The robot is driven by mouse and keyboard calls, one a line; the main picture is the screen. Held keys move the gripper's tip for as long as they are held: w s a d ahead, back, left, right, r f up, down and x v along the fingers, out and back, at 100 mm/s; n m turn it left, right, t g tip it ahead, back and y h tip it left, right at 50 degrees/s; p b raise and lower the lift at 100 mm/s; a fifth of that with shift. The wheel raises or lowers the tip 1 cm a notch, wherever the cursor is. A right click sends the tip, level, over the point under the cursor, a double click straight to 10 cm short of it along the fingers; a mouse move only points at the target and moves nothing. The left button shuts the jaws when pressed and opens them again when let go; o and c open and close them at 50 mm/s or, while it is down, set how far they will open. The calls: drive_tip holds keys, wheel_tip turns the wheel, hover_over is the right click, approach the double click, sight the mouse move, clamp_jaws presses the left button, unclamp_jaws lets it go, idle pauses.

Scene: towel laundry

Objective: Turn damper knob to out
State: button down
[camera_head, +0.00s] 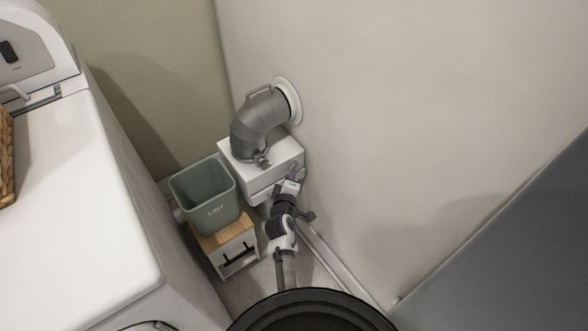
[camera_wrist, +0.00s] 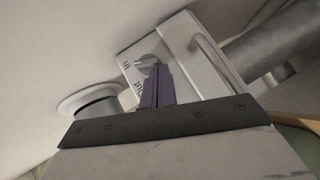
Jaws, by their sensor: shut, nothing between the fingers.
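The damper knob (camera_wrist: 147,61) is a small grey dial on the white box's face, just beyond my fingertips in the wrist view. The markings "IN" and "OUT" show beside it on its left; its exact pointing is too small to tell. The white damper box (camera_head: 285,154) stands against the wall under a grey elbow duct (camera_head: 258,124). My gripper (camera_wrist: 159,68) is shut and empty, its purple fingers close to the knob; I cannot tell whether they touch. In the head view, my gripper (camera_head: 293,172) is at the box's right front side, and the knob is not distinguishable.
A green lint bin (camera_head: 213,209) stands on a small wood-topped cabinet (camera_head: 233,254) left of my arm. A white machine (camera_head: 85,215) fills the left. A round wall port (camera_wrist: 92,98) and a box handle (camera_wrist: 212,59) show in the wrist view. The right wall is bare.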

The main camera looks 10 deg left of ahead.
drive_tip(key=shift+w+d+f+b, duration=0.1)
drive_tip(key=shift+f+b, duration=0.25)
drive_tip(key=shift+f, duration=0.25)
idle(0.9)
